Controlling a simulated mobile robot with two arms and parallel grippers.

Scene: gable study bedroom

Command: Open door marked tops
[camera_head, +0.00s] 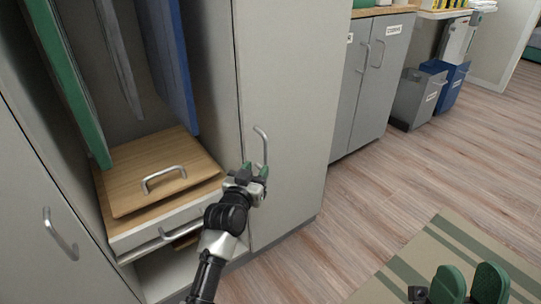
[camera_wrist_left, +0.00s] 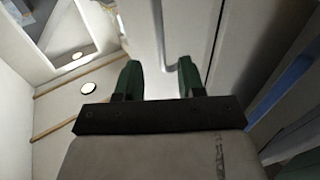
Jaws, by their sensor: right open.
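A tall light grey cabinet door (camera_head: 290,100) with a vertical metal bar handle (camera_head: 262,140) stands at the centre of the head view. I see no "tops" label on it. My left gripper (camera_head: 255,172) is at the lower end of this handle, its green fingers apart. In the left wrist view the fingers (camera_wrist_left: 160,82) are spread before a pale door surface, with a bar-like shape beyond them. I cannot tell whether they touch the handle. My right gripper (camera_head: 469,284) is at the bottom right of the head view, open and empty, away from the cabinet.
Left of the door is an open compartment with hanging green, grey and blue pieces, a wooden board (camera_head: 155,165) and a drawer. Another grey door (camera_head: 50,210) is at far left. Low grey cabinets (camera_head: 375,70) and bins (camera_head: 418,97) stand behind.

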